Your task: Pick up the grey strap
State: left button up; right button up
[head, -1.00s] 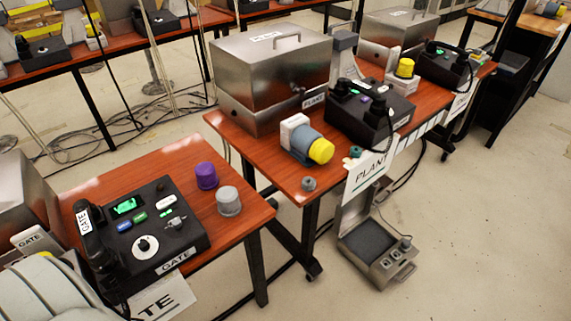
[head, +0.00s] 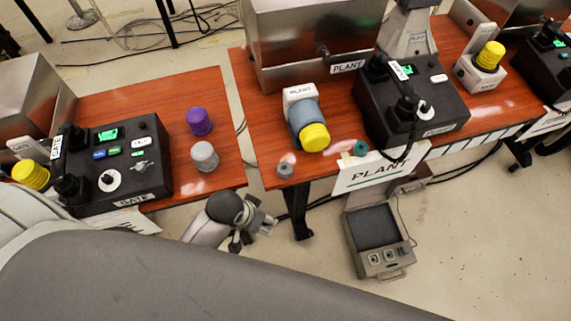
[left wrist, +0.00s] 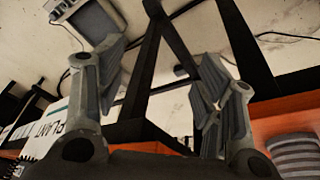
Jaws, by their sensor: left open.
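A grey, ribbed, roll-shaped piece (head: 205,156), which looks like the grey strap, stands on the near right part of the left table beside a purple one (head: 199,122). It also shows at the lower right of the left wrist view (left wrist: 297,155). My left gripper (head: 257,228) is out past the front edge of the tables, below and to the right of the grey roll and apart from it. Its fingers (left wrist: 165,85) are spread and empty in the left wrist view. My right gripper is not in view.
The black GATE phone unit (head: 115,160) stands left of the rolls. Across a gap, the PLANT table holds a yellow-capped cylinder (head: 313,136), a small grey piece (head: 285,170) and a black phone unit (head: 415,105). An open grey case (head: 375,235) is on the floor.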

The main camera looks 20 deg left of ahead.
pick_arm(q)
jog(key=w+d+r+h, duration=0.15)
jog(key=d+r, duration=0.25)
jog(key=r, duration=0.6)
notch_tip(320, 180, up, 8)
jog(key=g+y+p, duration=0.1)
jog(key=g+y, duration=0.2)
send_over(284, 169)
notch_tip(284, 169, down, 5)
jog(key=shift+s+d+r, duration=0.1)
jog(key=shift+f+p, duration=0.5)
jog(key=shift+f, duration=2.15)
jog(key=c, duration=0.8)
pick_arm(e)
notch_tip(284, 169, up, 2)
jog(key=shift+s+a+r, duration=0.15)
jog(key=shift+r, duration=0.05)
